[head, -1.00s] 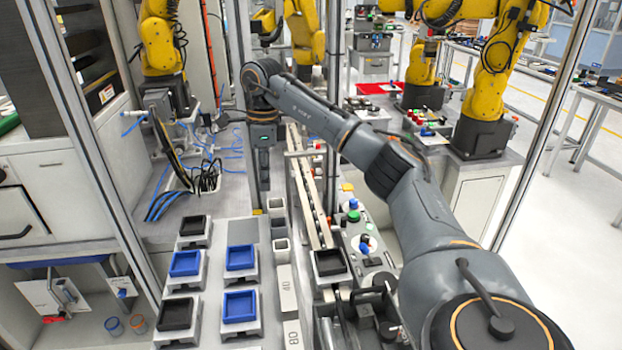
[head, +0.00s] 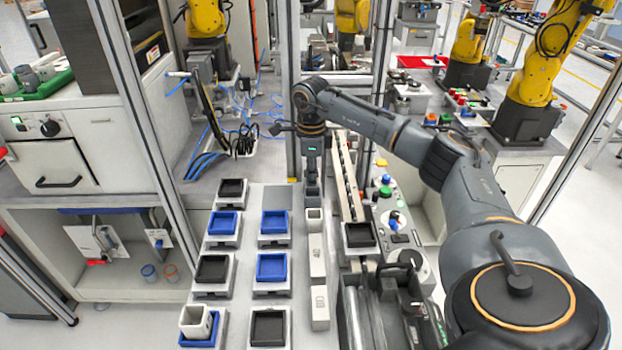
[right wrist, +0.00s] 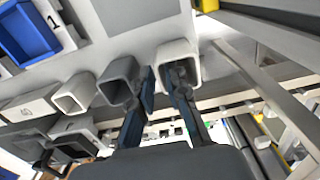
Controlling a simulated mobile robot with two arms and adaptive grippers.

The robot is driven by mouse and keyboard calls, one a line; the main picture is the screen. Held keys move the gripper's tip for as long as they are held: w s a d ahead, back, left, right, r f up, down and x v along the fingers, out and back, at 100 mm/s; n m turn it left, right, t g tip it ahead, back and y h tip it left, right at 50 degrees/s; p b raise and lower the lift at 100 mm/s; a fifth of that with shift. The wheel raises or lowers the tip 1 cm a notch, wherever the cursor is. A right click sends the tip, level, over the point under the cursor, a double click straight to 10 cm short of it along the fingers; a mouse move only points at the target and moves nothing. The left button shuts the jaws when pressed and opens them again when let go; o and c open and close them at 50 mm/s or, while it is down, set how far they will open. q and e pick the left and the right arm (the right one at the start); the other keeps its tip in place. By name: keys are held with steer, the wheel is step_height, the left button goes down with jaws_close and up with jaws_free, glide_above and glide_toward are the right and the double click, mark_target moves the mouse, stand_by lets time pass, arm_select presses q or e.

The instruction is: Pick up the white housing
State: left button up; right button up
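In the right wrist view a white housing (right wrist: 178,58), a square open tube, stands in a row beside a darker grey housing (right wrist: 120,82) and a light grey one (right wrist: 75,93). My right gripper (right wrist: 165,88) is open. One finger lies between the white and grey housings, and the other overlaps the white housing's opening. I cannot tell whether they touch it. In the head view my right gripper (head: 312,178) points down over the row's far end and hides the white housing. Another whitish housing (head: 197,321) sits in a blue tray at front left. My left gripper is not in view.
Blue trays (head: 273,222) and black trays (head: 268,327) stand on pale stands left of the row. A rail (head: 347,175) runs close to the right of the gripper. A control panel with coloured buttons (head: 386,192) lies beyond it.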

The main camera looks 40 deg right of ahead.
step_height(320, 180, down, 2)
steer(key=shift+d, duration=0.1)
jaws_close()
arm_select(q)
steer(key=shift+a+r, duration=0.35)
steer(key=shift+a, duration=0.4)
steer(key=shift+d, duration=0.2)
